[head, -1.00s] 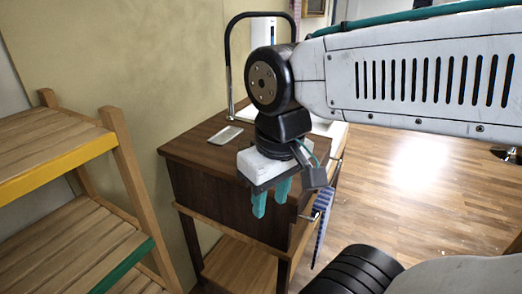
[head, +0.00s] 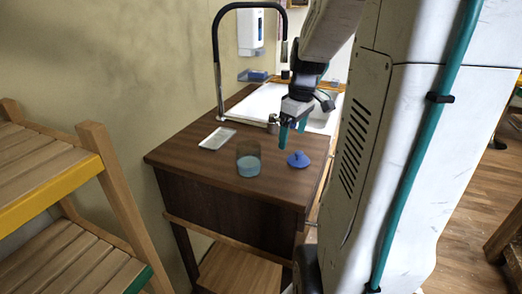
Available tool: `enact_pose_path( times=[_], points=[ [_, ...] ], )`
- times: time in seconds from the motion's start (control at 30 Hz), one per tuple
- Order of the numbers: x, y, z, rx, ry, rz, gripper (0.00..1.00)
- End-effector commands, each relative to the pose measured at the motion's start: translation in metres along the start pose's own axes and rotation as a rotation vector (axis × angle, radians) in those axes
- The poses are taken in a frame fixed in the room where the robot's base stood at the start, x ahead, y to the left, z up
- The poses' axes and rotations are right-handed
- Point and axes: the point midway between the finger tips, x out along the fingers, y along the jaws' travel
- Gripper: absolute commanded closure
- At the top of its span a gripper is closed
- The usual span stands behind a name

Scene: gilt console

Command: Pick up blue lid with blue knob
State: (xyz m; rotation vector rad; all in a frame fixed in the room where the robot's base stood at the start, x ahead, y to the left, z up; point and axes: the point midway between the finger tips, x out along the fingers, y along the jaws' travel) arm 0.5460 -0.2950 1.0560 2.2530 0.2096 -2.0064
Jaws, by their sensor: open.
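The blue lid with a blue knob (head: 298,160) lies flat on the dark wooden top of the cabinet (head: 205,160), knob up, near its right side. My gripper (head: 292,130) has teal fingers pointing down and is open and empty. In the picture it appears just above and behind the lid, apart from it. The exact height over the top cannot be told.
A pale flat dish (head: 217,138) lies further left. Behind are a white sink (head: 262,103) and a tall black faucet (head: 218,60). A wooden shelf (head: 95,150) stands at left.

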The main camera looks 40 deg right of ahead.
Motion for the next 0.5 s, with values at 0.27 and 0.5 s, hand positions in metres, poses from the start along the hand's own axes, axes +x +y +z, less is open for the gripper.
enact_pose_path(
  times=[0.27,0.5],
  points=[
    [0.025,0.037,0.014,-0.016,0.003,0.0,0.12],
    [0.053,0.038,0.016,-0.014,0.003,-0.001,0.12]
  ],
)
